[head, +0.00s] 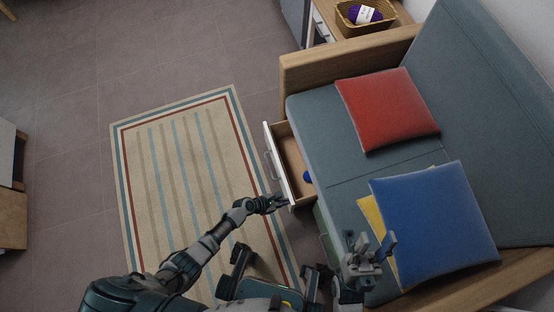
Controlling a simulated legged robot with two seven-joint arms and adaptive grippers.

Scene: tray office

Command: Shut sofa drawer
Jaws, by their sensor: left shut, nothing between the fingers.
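The sofa drawer (290,165) stands open, pulled out to the left from under the grey-blue sofa seat (330,172). Its white front has a grey handle (270,165). A small blue thing (308,178) lies inside it, partly hidden by the seat. My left gripper (284,201) is shut and empty at the near end of the drawer front; I cannot tell whether it touches. My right gripper (376,250) is over the sofa's near seat, left of the blue cushion (436,222). I cannot make out whether its fingers are open.
A red cushion (387,108) and part of a yellow cushion (371,215) lie on the sofa. A striped rug (190,165) covers the floor left of the drawer. A basket (352,27) with purple yarn stands on a side table.

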